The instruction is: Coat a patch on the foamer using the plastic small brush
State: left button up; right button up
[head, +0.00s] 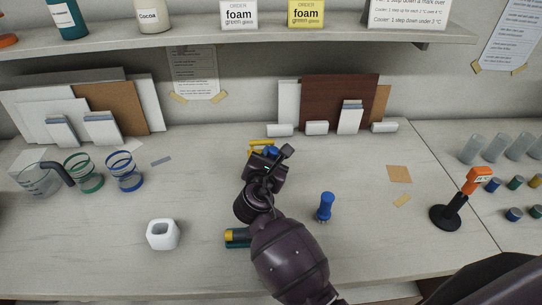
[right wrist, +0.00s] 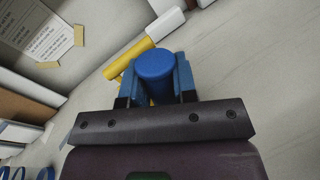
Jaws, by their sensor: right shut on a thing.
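My right gripper (head: 268,153) is over the back middle of the counter. It is shut on a blue round-ended thing (right wrist: 157,66), seen end-on between the fingers in the right wrist view. I cannot tell whether this is the plastic small brush. A yellow thing (head: 261,142) shows just behind the gripper, and yellow bars also show beside the blue end in the right wrist view (right wrist: 128,56). A blue upright thing (head: 325,208) stands right of my arm. An orange-headed device (head: 478,181) stands on a black base. I cannot tell which thing is the foamer. My left gripper is out of view.
A yellow-and-teal thing (head: 237,236) lies partly behind my arm. A white hollow block (head: 163,234) is front left. Glasses with coloured bands (head: 124,172) stand at left. Boards (head: 327,100) and white blocks (head: 317,128) line the wall. The counter right of the blue upright thing is mostly clear.

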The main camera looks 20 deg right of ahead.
aim_at(271, 148)
jog(key=shift+f, duration=0.2)
dwell(0.5)
jog(key=shift+f, duration=0.35)
dwell(0.8)
jog(key=shift+r+p, duration=2.2)
jog(key=shift+r, duration=0.15)
jog(key=shift+r+p, duration=0.8)
jog(key=shift+p, duration=0.15)
jog(key=shift+r+p, duration=0.4)
jog(key=shift+p, duration=0.1)
